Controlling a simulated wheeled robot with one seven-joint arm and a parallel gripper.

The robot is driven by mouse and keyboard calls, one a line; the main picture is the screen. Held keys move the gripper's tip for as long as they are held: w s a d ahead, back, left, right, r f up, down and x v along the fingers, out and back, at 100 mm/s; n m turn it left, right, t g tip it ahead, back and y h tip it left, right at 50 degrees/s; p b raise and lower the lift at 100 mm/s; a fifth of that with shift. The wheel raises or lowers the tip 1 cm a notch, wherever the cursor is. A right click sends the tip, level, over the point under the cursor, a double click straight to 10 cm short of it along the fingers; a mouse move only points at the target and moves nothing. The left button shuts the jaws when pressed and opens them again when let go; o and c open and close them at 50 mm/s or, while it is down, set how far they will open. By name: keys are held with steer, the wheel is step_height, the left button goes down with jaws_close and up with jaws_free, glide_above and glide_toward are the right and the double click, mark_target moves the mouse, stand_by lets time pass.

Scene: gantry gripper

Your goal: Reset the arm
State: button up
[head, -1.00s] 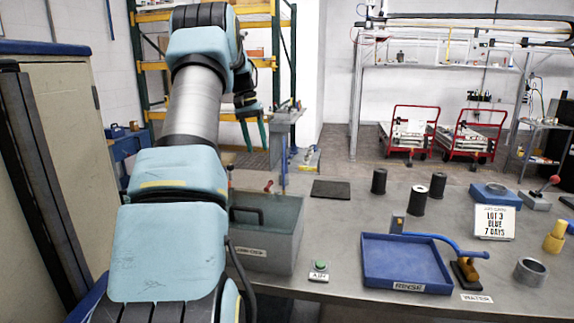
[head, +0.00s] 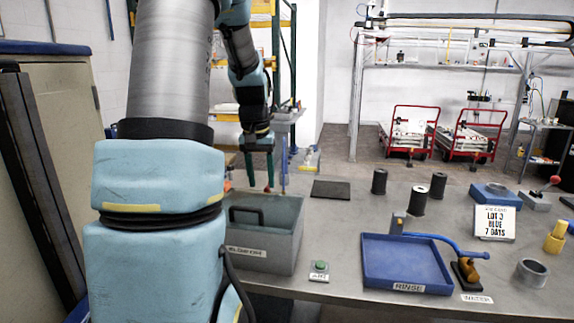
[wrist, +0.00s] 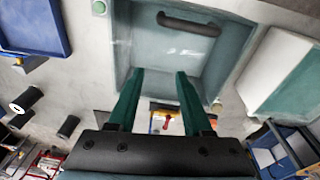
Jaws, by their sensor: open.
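My gripper (head: 259,167) has green fingers that point down over the back of the grey bin at the left of the bench. In the wrist view my gripper (wrist: 159,88) shows two green fingers spread apart with nothing between them. The grey bin (head: 272,255) has a dark handle and a label on its front, and it also shows in the wrist view (wrist: 228,50). The fingertips appear at the bin's edge in the wrist view; I cannot tell their exact height above it.
A blue rinse tray (head: 405,284), a green button (head: 320,266), several dark spools (head: 379,181) and a sign (head: 494,221) stand on the bench (head: 345,225). A black mat (head: 331,189) lies behind the bin. A tall cabinet (head: 70,120) stands close on the left.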

steer(key=s+f+t, duration=0.1)
steer(key=s+f, duration=0.3)
steer(key=s, duration=1.2)
step_height(320, 180, down, 12)
steer(key=s+b, duration=0.1)
steer(key=b, duration=0.9)
steer(key=shift+s+r+g, duration=0.2)
steer(key=shift+s+g, duration=0.2)
